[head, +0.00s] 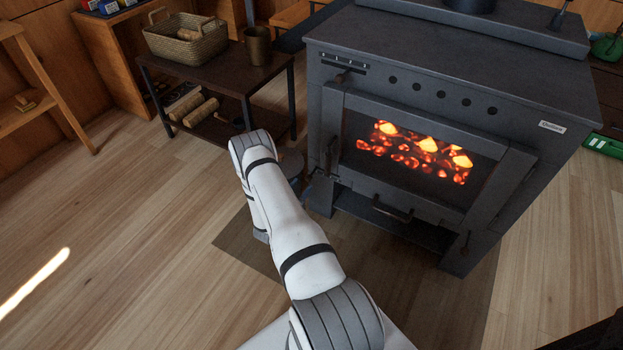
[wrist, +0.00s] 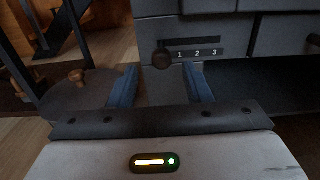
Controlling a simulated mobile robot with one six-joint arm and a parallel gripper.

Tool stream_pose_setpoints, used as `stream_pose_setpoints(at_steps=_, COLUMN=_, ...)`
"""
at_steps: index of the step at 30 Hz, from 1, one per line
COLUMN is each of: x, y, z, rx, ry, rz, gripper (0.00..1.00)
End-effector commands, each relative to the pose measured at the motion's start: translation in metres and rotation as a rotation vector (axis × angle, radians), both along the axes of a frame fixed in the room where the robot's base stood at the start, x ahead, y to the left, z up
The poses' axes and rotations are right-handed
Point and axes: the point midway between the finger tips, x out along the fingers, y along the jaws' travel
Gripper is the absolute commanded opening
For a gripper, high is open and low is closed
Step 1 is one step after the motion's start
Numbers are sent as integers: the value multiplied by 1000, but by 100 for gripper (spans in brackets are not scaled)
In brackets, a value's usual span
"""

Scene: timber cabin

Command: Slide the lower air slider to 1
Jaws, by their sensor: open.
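The lower air slider shows in the wrist view as a dark round knob (wrist: 162,58) at the left end of a scale plate (wrist: 200,53) marked 1, 2 and 3. The knob sits just left of the 1. My gripper (wrist: 161,82) is open, its two blue fingers apart below and either side of the knob. Nothing is between the fingers, and I cannot tell how far off the knob is. In the head view the dark stove (head: 420,100) stands right of my arm, and my gripper is mostly hidden behind the arm.
Embers glow behind the stove's door glass (head: 410,155). Another slider (head: 344,66) is high on its left front, and a handle (head: 391,209) sits low in front. A dark shelf table (head: 215,80) with a wicker basket (head: 187,40) stands to the left. The left floor is clear.

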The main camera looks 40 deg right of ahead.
Motion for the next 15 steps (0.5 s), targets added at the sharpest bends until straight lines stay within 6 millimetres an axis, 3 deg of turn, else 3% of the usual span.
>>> stream_pose_setpoints(at_steps=15, x=26, y=-65, z=-2, rx=0, ry=0, rz=0, gripper=45)
